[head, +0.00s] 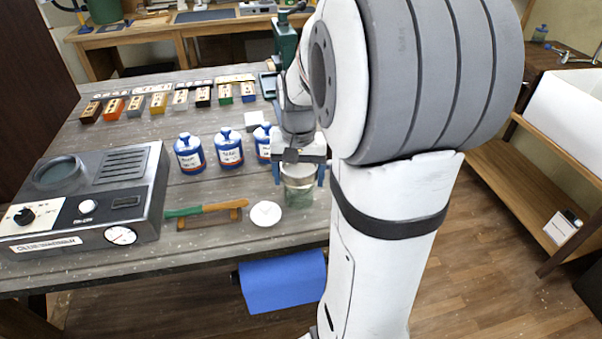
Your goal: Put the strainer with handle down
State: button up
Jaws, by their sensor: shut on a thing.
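My gripper (299,177) is over the front right part of the workbench, with its blue fingers pointing down. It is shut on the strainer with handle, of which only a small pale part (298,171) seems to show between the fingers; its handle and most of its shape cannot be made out. A clear glass jar (299,194) with a greenish bottom is directly below the gripper. I cannot tell whether the strainer touches the jar.
A white disc (266,213) and a green-and-orange brush (205,208) on a rest lie left of the jar. Blue-and-white bottles (229,148) stand behind. A grey heater unit (90,200) fills the left. A blue cloth (283,282) hangs at the front edge.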

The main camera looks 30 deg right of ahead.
jog(key=shift+f, duration=0.35)
jog(key=o, duration=1.1)
jog(key=shift+c, duration=0.2)
jog(key=shift+r, duration=0.15)
notch_tip(320, 180, up, 11)
jog(key=s+a+f+n+t, duration=0.2)
jog(key=s+a+f+n, duration=0.4)
jog(key=s+a, duration=0.5)
jog(key=shift+s+a+f+t, duration=0.2)
jog(key=shift+s+f+t, duration=0.1)
jog(key=shift+s+f, duration=0.15)
